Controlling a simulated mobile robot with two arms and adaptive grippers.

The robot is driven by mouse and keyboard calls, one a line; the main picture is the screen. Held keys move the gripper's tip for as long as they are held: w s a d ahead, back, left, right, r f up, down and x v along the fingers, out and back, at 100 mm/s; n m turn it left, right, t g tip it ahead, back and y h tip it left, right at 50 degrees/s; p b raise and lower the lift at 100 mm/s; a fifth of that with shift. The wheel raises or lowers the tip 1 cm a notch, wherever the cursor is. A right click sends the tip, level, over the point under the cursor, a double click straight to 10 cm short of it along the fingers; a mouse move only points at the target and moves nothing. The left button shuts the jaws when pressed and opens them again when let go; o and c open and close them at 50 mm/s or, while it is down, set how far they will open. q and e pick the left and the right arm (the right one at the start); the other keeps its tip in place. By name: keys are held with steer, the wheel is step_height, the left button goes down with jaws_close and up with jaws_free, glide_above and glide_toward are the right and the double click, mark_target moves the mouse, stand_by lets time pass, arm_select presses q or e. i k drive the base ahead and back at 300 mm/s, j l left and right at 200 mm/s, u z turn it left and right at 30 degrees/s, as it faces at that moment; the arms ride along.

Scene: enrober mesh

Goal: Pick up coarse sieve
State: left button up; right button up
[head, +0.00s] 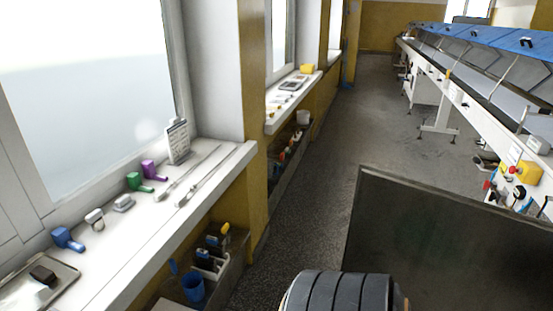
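I cannot make out a coarse sieve for certain in the head view. Small items lie on the near window sill (128,262): a blue scoop-like item (68,239), a green one (138,182), a purple one (152,171), a small ring-shaped item (96,219) and a grey block (124,203). Two long thin tools (190,172) lie beside them, and a white upright card or panel (178,142) stands behind. A shallow tray (62,272) with a dark block (43,275) is at the lower left. Neither gripper is in view.
A dark flat panel (440,240) fills the lower right. A long workbench line (470,80) with blue tops runs along the right. A low shelf (232,255) holding a blue cup (193,287) sits below the sill. The speckled floor (330,140) is open between them.

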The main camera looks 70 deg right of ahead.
mark_target(211, 244)
steer(key=z, duration=3.95)
steer(key=k+j+z, duration=0.15)
steer(key=j+z, duration=0.15)
steer(key=k+j+z, duration=0.2)
steer(key=j+z, duration=0.15)
steer(key=j, duration=0.15)
steer(key=k+j+z, duration=0.3)
steer(key=i+j, duration=0.05)
steer(key=i, duration=0.05)
